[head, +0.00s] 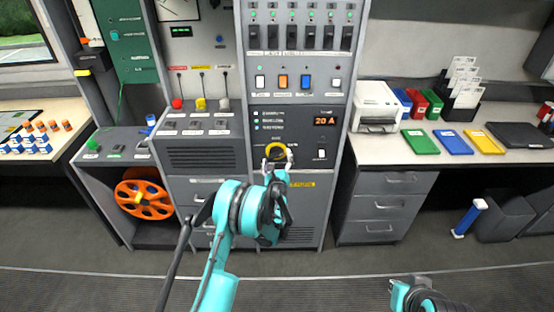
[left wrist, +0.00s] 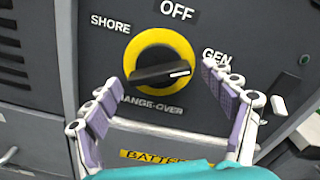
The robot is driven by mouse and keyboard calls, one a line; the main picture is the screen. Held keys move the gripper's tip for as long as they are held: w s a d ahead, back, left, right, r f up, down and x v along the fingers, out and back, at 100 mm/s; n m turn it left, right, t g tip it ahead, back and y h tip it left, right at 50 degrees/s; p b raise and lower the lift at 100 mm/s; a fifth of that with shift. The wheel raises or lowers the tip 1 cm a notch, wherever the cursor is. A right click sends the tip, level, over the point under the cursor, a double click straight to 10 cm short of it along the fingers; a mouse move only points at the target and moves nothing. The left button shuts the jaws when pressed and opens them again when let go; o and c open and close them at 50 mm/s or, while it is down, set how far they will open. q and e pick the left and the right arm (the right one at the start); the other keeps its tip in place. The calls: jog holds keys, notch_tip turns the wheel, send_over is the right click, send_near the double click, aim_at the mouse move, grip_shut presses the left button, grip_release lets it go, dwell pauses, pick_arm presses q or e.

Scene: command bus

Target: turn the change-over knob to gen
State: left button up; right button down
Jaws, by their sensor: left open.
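The change-over knob (left wrist: 150,58) is a yellow disc with a black bar handle on a dark grey panel. It also shows in the head view (head: 272,150). The handle lies nearly level in the left wrist view. Its white mark is at the right end, just below and left of the GEN label (left wrist: 216,57). The SHORE label (left wrist: 110,21) is at the upper left and OFF (left wrist: 177,11) is above. My left gripper (left wrist: 158,88) is open, its fingers spread either side of the knob's lower part, apart from the handle. It also shows in the head view (head: 277,160).
A display reading 20 A (head: 325,121) and a white rocker switch (head: 321,153) sit close right of the knob. Levers with red, yellow and grey ends (head: 201,103) stand at the left. A printer (head: 376,105) is on the right counter. Part of my right arm shows at the bottom right.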

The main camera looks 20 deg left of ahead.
pick_arm(q)
jog(key=shift+s, duration=0.1)
jog(key=v, duration=0.7)
jog(key=shift+s, duration=0.2)
jog(key=shift+d, duration=0.1)
jog(key=s+a+r+n+g, duration=0.2)
jog(key=s+r+n+g, duration=0.1)
jog(key=s+r+n, duration=0.45)
jog(key=s+a+r+n+g, duration=0.3)
jog(key=s+r+n, duration=0.3)
jog(key=r+n, duration=0.15)
jog(key=s+d+f+n+g+h, duration=0.1)
jog(key=s+d+n, duration=0.2)
jog(key=s, duration=0.6)
jog(key=s+d+f+n+g+h, duration=0.1)
jog(key=s+d+n+h, duration=0.1)
jog(key=s+n, duration=0.3)
jog(key=s+d+f+n+g+h, duration=0.2)
jog(key=s+d+n, duration=0.1)
jog(key=s, duration=0.9)
jog(key=shift+s+d+n, duration=0.35)
jog(key=shift+d+n, duration=0.05)
jog(key=shift+n, duration=0.1)
